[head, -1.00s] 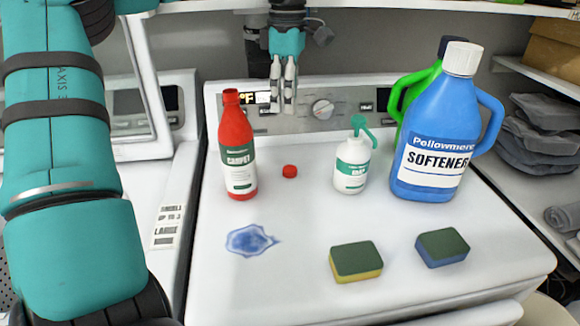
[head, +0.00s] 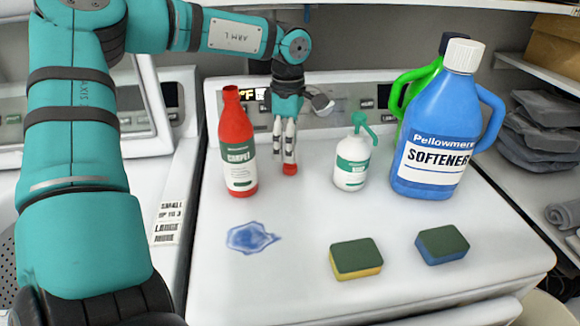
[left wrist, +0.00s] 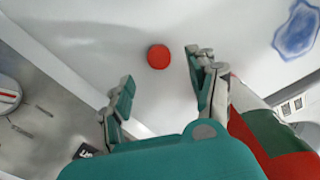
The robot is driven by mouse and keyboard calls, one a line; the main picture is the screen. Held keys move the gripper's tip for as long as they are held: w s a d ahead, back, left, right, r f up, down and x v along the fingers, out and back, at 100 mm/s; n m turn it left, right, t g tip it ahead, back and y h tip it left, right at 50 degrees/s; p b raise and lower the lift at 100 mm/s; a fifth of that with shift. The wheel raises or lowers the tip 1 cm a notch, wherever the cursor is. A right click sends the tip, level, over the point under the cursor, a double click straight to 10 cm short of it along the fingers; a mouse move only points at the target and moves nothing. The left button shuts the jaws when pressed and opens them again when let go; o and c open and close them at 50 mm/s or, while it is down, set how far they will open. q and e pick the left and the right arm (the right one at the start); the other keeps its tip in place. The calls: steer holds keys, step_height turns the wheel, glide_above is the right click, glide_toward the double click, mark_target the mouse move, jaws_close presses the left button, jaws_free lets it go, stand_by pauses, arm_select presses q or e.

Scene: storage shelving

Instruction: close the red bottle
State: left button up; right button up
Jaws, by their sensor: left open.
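The red bottle (head: 237,140) stands upright and uncapped on the white machine top, its label facing forward. A small red cap (head: 290,169) lies on the surface to its right. My left gripper (head: 284,152) points down over the cap, just right of the bottle, with nothing held. In the left wrist view the gripper (left wrist: 158,80) has its fingers spread, and the cap (left wrist: 158,56) shows between and just beyond the fingertips. The bottle (left wrist: 272,130) is close by the right finger there. My right gripper is in neither view.
A white bottle with a green nozzle (head: 352,160) stands right of the cap. The large blue softener jug (head: 437,125) is farther right, a green-handled container behind it. Two sponges (head: 356,258) (head: 443,245) and a blue spill (head: 251,238) lie in front.

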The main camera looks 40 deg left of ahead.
mark_target(290, 166)
arm_select(q)
step_height(290, 166, down, 5)
steer(key=shift+w+d+f+p, duration=0.1)
steer(key=shift+w+d+p, duration=0.05)
steer(key=shift+p, duration=0.4)
steer(key=c, duration=0.8)
